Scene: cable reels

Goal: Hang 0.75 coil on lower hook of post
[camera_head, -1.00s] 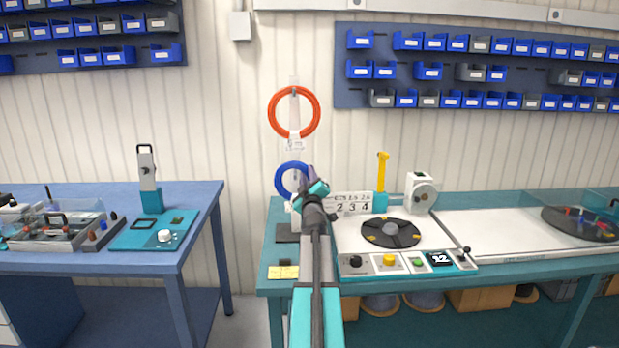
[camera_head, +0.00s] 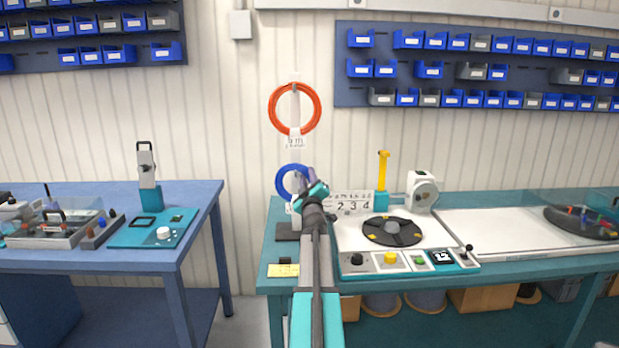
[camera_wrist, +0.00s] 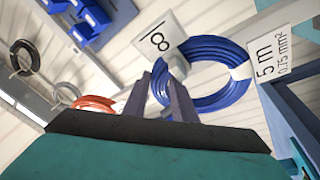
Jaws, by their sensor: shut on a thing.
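The blue coil (camera_head: 279,183) stands upright at the lower part of the pale post (camera_head: 295,151). In the wrist view the blue coil (camera_wrist: 206,103) carries a tag (camera_wrist: 277,62) reading 5 m, 0.75 mm². My gripper (camera_head: 316,190) is shut on the coil's near side; its fingers (camera_wrist: 161,100) show in the wrist view. A grey block (camera_wrist: 178,69) shows within the ring; I cannot tell whether it is the lower hook or whether the coil rests on it. An orange-red coil (camera_head: 271,112) hangs higher on the post, from the upper hook (camera_head: 294,88).
Right of the post, the teal bench holds a winding machine with a black turntable (camera_head: 371,231), a yellow upright (camera_head: 383,167) and a number sign (camera_head: 354,200). A blue table (camera_head: 200,200) stands left across a gap. Bin racks (camera_head: 450,58) hang on the wall.

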